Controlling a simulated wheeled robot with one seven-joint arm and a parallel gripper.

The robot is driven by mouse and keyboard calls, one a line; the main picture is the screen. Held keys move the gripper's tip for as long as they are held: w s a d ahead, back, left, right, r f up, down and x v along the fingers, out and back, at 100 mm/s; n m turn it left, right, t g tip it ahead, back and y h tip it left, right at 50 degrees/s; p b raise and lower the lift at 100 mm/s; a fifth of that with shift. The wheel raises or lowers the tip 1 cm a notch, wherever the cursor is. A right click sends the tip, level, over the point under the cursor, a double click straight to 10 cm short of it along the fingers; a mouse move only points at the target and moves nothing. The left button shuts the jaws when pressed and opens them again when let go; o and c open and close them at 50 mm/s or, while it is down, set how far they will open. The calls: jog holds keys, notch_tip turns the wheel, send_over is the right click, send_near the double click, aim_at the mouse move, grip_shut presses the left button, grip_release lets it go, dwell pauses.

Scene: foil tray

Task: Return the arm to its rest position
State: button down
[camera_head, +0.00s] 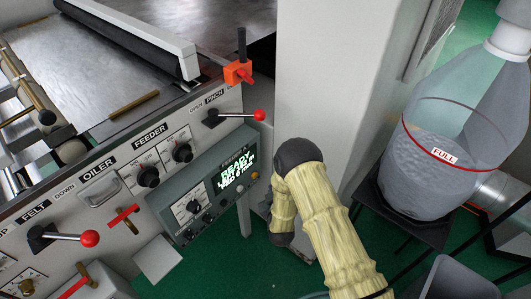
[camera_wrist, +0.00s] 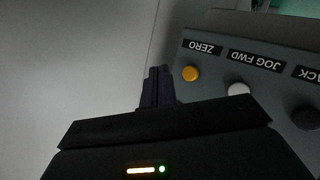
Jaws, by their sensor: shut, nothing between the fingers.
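My arm (camera_head: 330,230), in a cream padded sleeve with a dark rounded joint, rises from the lower middle of the head view and bends beside the machine's control box. My gripper is hidden behind the arm there. In the wrist view my gripper (camera_wrist: 157,75) is dark, with its fingers together and nothing between them. It is beside the control panel (camera_wrist: 270,90), just left of the yellow ZERO button (camera_wrist: 190,73). I cannot tell whether the fingers touch anything.
The control box (camera_head: 210,185) has a lit READY screen. Red-knobbed levers, one by PINCH (camera_head: 260,115) and one by FELT (camera_head: 89,238), stick out from the machine. A clear container marked FULL (camera_head: 440,180) stands on a dark stand at right. Green floor (camera_head: 270,275) shows below.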

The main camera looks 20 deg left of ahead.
jog(key=w+d+r+m+g+h+p, duration=0.1)
jog(key=d+r+m+g+h+p, duration=0.15)
jog(key=d+r, duration=0.7)
jog(key=w+d+r+m+g+h+p, duration=0.1)
jog(key=d+r+m+g+p, duration=0.2)
jog(key=d+r, duration=0.7)
jog(key=s+d+r+m+g+h+p, duration=0.1)
jog(key=s+d+r+m+g+p, duration=0.1)
jog(key=s+d+r, duration=0.4)
jog(key=s+d+r+m+g+h+p, duration=0.1)
jog(key=s+d+r+m+g+p, duration=0.2)
jog(key=s+r, duration=0.9)
jog(key=s+d, duration=0.2)
jog(key=d, duration=0.1)
jog(key=shift+s+d+r, duration=0.2)
jog(key=shift+d, duration=0.1)
jog(key=shift+a+h, duration=0.1)
jog(key=shift+h, duration=0.15)
